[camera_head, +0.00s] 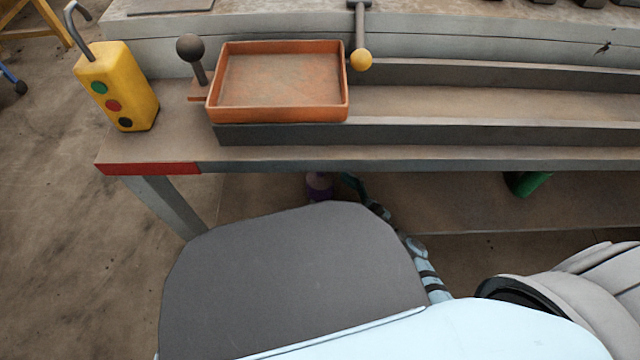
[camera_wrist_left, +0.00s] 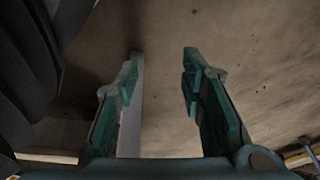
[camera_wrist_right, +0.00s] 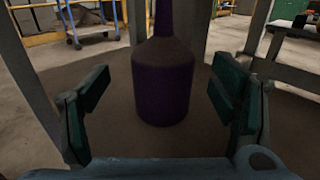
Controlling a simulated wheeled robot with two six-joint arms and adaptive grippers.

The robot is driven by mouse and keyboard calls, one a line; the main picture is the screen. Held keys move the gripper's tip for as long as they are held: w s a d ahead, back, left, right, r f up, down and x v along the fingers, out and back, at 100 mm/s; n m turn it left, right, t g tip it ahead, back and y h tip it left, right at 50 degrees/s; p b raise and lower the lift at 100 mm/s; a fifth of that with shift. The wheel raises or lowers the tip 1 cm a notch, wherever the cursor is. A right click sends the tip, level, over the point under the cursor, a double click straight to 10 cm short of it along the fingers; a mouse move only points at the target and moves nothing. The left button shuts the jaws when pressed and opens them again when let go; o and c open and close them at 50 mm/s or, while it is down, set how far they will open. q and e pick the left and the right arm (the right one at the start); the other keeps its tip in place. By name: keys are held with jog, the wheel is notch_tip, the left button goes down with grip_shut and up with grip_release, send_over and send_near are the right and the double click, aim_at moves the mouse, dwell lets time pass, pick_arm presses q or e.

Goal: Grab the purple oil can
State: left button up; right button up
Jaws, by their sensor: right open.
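The purple oil can (camera_wrist_right: 165,82) stands upright on the lower shelf, with a wide body, sloped shoulder and narrow neck. Its top is cut off in the right wrist view. My right gripper (camera_wrist_right: 160,90) is open, with one finger on each side of the can and visible gaps between. My left gripper (camera_wrist_left: 158,80) is open and empty, over bare floor in the left wrist view; it does not show in the head view.
The workbench top overhangs the shelf, with a leg (camera_head: 168,205) at the left. A green object (camera_head: 527,183) lies on the shelf to the right. On the bench are an orange tray (camera_head: 278,115) and a yellow control box (camera_head: 117,88). A blue cart (camera_wrist_right: 88,22) stands beyond.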

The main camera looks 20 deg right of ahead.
aim_at(320, 179)
jog(key=x, duration=0.4)
jog(key=shift+w+b, duration=0.3)
jog(key=shift+w, duration=0.05)
jog(key=shift+r, duration=0.1)
jog(key=c, duration=1.5)
jog(key=shift+o, duration=0.2)
